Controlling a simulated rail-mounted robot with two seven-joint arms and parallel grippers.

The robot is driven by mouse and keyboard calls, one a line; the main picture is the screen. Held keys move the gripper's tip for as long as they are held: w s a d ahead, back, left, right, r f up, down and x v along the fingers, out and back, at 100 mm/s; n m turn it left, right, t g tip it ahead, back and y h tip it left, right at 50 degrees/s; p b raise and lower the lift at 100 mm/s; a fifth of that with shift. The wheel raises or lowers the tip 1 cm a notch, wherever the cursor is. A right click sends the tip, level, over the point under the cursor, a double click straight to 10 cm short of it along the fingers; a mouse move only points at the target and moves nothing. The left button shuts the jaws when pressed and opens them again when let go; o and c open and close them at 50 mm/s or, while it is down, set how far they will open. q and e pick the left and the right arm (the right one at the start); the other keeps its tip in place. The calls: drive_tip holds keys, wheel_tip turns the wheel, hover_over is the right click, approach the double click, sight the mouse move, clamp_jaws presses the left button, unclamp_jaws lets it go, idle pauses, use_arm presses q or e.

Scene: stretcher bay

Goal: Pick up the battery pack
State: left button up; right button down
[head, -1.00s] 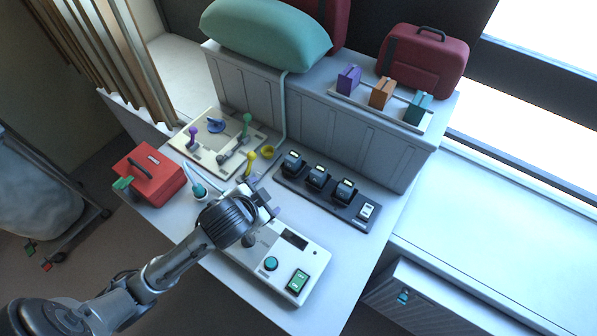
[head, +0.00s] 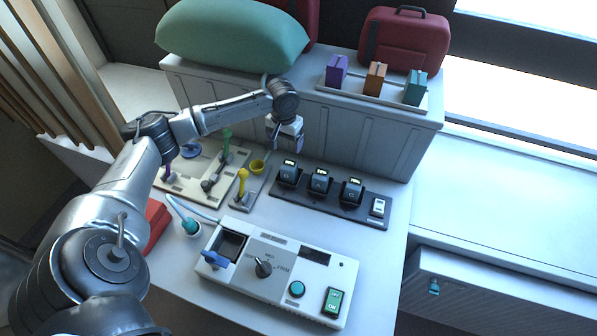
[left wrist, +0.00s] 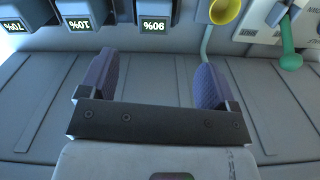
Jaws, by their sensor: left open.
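Three dark battery packs stand in the charger (head: 333,209) at the table's middle right: the left one (head: 288,175), the middle one (head: 320,183) and the right one (head: 351,193). In the left wrist view their displays appear upside down, and the nearest battery pack (left wrist: 155,24) seems to read 90%. My left gripper (head: 288,145) is open and empty, above and behind the left pack in the head view. Its parted fingers (left wrist: 154,85) also show in the left wrist view, with that pack beyond them and not between them. My right gripper is out of view.
A white console (head: 275,268) with an empty-looking dark bay, knob and buttons stands in front of the charger. A board with coloured levers (head: 205,170) lies to the left. The raised cabinet (head: 345,135) behind carries a green pillow, red bag and coloured blocks.

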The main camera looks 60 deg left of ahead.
sight(289, 165)
use_arm(q)
drive_tip(key=shift+n, duration=0.8)
drive_tip(key=f, duration=0.8)
drive_tip(key=shift+d+f, duration=0.2)
drive_tip(key=shift+f, duration=0.2)
drive_tip(key=f, duration=0.4)
drive_tip(key=shift+w+d, duration=0.2)
drive_tip(key=shift+f, duration=0.6)
drive_tip(key=shift+r, duration=0.1)
drive_tip(key=c, duration=1.3)
